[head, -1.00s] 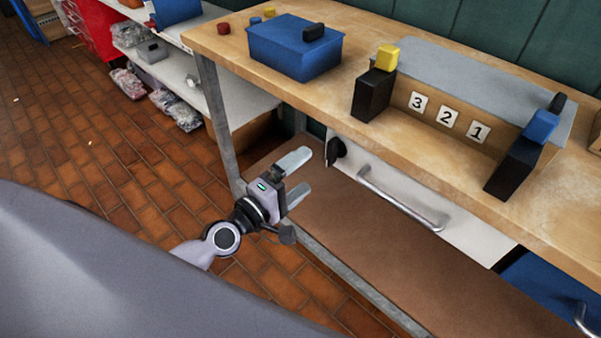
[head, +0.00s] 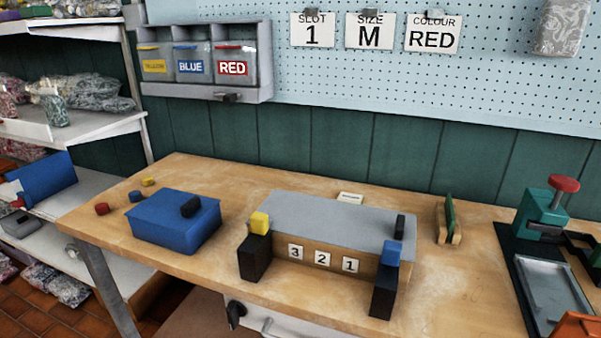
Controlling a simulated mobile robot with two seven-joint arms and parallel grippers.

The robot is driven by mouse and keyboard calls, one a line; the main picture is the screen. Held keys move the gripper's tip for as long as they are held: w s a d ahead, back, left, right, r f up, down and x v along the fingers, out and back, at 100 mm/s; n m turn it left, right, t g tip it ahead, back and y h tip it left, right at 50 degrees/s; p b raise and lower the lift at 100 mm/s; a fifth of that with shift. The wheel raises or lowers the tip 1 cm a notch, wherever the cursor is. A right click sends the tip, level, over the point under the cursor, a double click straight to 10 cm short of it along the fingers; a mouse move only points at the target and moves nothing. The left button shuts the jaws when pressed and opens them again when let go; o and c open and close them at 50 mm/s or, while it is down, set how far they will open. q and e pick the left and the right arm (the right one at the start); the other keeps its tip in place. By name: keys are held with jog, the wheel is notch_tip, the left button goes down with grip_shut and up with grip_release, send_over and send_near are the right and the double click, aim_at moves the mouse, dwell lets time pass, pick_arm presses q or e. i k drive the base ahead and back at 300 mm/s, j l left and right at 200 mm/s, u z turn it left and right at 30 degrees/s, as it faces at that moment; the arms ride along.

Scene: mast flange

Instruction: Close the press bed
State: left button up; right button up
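A press stands at the right end of the workbench, with a green body (head: 538,218) and a red knob (head: 564,184) on top. A shallow grey metal tray (head: 552,296), which looks like the press bed, lies in front of the green body on a black base plate (head: 514,262). The tray looks empty and sits out in the open, not under the press head. A dark arm reaches right from the green body and is cut by the picture edge. Neither of my grippers is in view.
The workbench (head: 450,300) also holds a grey-topped rack (head: 335,213) numbered 3, 2, 1, a blue box (head: 172,222) and a small wooden holder (head: 447,220). An orange-brown object (head: 577,325) shows in the lower right corner.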

aim_at(558, 307)
jog(key=z, duration=1.65)
